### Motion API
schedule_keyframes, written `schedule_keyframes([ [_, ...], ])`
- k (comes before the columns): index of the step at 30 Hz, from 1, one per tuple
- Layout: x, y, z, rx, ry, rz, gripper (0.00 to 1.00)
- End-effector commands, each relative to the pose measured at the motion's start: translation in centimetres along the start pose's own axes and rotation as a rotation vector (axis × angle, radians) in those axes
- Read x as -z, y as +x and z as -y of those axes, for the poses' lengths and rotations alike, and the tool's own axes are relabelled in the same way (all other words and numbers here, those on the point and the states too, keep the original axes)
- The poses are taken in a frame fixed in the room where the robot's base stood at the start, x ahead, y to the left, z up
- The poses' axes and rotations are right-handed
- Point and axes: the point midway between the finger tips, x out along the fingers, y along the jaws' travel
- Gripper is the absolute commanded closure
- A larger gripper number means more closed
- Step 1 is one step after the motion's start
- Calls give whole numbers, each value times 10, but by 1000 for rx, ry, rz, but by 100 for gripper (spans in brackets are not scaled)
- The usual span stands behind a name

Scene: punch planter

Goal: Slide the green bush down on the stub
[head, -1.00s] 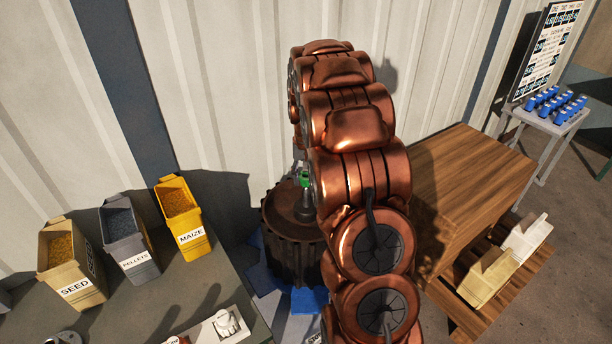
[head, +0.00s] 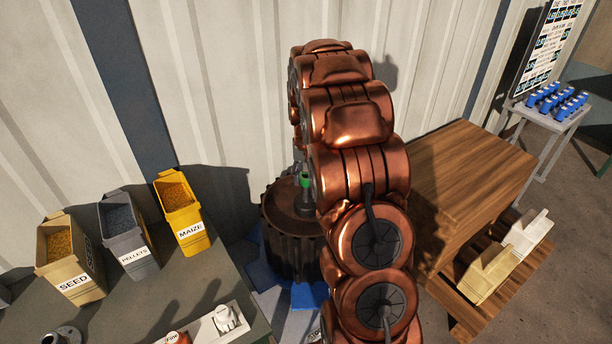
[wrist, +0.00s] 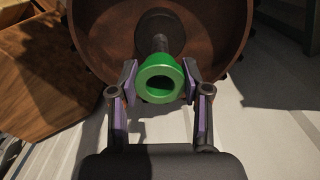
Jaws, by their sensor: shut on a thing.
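The dark stub (wrist: 156,36) rises from the round brown drum (wrist: 215,30) beyond the bush. In the head view the stub (head: 304,206) is below the bush, close to it and roughly in line. I cannot tell whether the bush is around the stub or just above it. My arm hides the gripper in the head view.
Seed, pellets and maize bins (head: 180,212) stand on the grey table (head: 190,290) at left. A wooden bench (head: 465,185) is right of my arm. The corrugated wall (head: 220,90) is close behind the drum (head: 292,245).

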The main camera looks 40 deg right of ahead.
Motion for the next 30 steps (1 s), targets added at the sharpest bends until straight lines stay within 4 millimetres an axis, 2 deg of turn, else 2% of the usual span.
schedule_keyframes([
  [30, 0, 21, 0, 0, 0, 0, 76],
])
